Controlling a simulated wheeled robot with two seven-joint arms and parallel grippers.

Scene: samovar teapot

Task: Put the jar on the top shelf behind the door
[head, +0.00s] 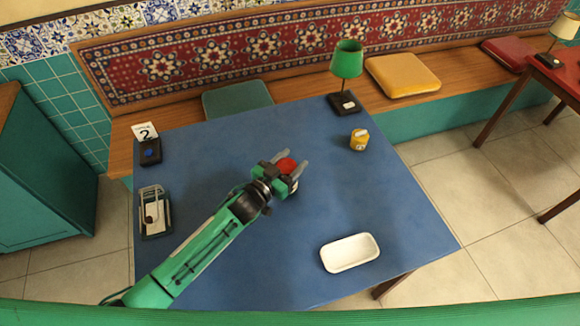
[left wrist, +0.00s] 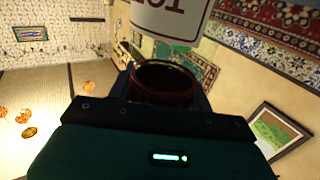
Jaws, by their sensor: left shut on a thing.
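My left gripper (head: 287,171) is over the middle of the blue table and shut on a jar with a round red top (head: 286,165). In the left wrist view the jar (left wrist: 165,80) shows as a dark red round shape between the fingers. I cannot tell whether it touches the table. A green cabinet (head: 45,185) stands at the left edge of the head view, only partly in view. No open door or shelf shows on it. My right gripper is not in view.
The blue table (head: 230,285) also bears a white dish (head: 349,252), a small yellow container (head: 359,140), a green lamp (head: 347,62), a number card (head: 145,132) and a small tray (head: 155,212). A bench (head: 290,88) runs behind. Floor shows between table and cabinet.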

